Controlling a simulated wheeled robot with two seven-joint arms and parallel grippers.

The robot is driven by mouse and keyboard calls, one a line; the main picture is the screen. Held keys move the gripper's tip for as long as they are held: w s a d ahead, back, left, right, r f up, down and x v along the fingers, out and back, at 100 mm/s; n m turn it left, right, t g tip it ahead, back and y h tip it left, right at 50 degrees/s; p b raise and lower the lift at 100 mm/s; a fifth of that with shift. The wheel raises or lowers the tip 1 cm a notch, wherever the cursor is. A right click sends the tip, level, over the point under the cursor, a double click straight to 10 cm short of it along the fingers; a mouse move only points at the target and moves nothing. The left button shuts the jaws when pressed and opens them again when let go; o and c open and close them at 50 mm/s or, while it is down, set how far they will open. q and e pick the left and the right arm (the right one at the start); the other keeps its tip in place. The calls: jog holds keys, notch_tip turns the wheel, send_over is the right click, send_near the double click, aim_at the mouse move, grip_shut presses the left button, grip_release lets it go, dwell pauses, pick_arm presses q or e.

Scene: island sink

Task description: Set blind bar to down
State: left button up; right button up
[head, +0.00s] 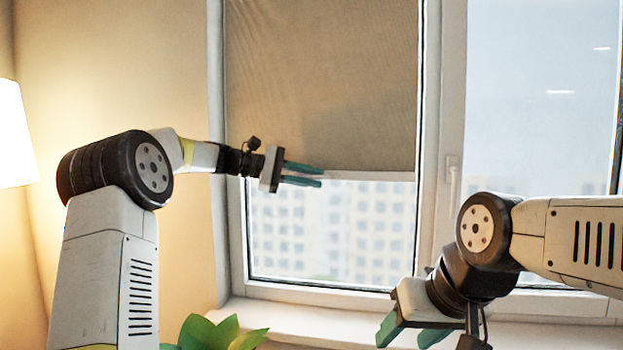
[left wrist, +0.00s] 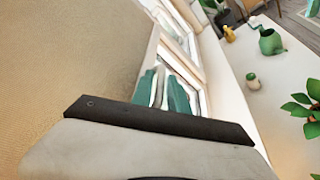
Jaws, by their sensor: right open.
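A tan roller blind (head: 320,80) hangs over the left window pane and covers its upper part. Its pale blind bar (head: 370,176) runs level along the lower edge. My left gripper (head: 320,177) is at the bar's height, with its teal fingers above and below it and only a narrow gap between them. In the left wrist view a pale strip shows between the fingers (left wrist: 162,92), and the gripper looks shut on the bar. The contact itself is partly hidden. My right gripper (head: 406,338) is open and empty, low near the sill.
A white windowsill (head: 310,314) runs below the window. A window handle (head: 453,182) is on the frame right of the blind. A leafy plant (head: 222,334) stands below, and a lit lamp (head: 14,135) is at far left. The left wrist view shows a green watering can (left wrist: 270,42).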

pick_arm(q)
grip_shut()
dwell(1.4)
